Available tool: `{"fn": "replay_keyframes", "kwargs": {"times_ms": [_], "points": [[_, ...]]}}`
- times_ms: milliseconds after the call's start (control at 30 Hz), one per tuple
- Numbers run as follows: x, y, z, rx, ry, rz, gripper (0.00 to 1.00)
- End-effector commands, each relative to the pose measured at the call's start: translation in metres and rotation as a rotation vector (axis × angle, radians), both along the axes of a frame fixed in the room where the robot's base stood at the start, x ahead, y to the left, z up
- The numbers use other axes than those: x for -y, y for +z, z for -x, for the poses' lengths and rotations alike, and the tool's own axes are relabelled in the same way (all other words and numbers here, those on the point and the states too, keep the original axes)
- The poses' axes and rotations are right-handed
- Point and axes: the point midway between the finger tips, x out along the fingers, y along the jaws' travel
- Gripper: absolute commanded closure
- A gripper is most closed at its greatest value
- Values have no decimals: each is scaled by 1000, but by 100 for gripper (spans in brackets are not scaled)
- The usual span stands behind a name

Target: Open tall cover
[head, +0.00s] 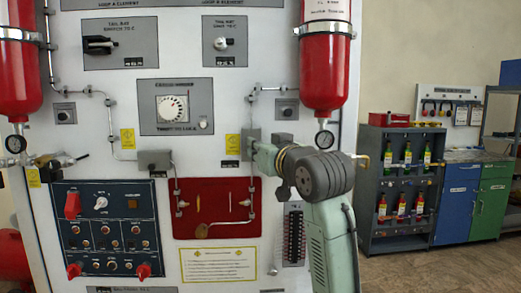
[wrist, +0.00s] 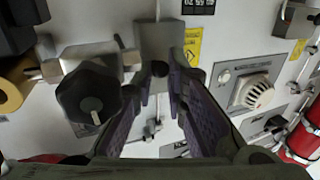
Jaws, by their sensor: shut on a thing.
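A red cover (head: 72,205), taller than the other red ones, stands at the upper left of the blue switch panel (head: 110,230) in the head view. My gripper (wrist: 168,82) is well to the right of it, at a grey box fitting (wrist: 158,42) on the white board. The same fitting shows in the head view (head: 252,138), partly behind my arm. In the wrist view my fingers converge on a small dark round part of this fitting and are shut on it. The exact contact is hard to see. The fingertips are hidden in the head view.
A black knob (wrist: 88,95) on a metal valve sits close beside my fingers. A white dial (head: 173,108) and red cylinders (head: 326,62) are on the board. A red plate (head: 215,210) with thin pipes lies between my arm and the switch panel. Shelves (head: 402,185) stand at the right.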

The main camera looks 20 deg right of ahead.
Motion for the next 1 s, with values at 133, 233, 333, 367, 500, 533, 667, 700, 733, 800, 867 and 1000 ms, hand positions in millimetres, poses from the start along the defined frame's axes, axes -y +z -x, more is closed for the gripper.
{"fn": "replay_keyframes", "kwargs": {"times_ms": [133,233,333,367,500,533,667,700,733,800,867,1000], "points": [[-9,-1,2,3,-80,4,100],[-15,-1,3,4,-158,4,100],[-22,-1,4,4,-247,4,100],[-24,-1,4,4,-275,3,100],[-35,0,3,4,-406,3,100],[-37,0,3,3,-436,2,100],[-45,0,1,1,-559,2,100],[-48,0,0,2,-596,2,100],[-50,0,0,2,-625,2,100],[-54,0,-2,2,-692,2,100],[-58,0,-4,0,-749,2,100],[-66,1,-9,0,-883,3,100]]}}
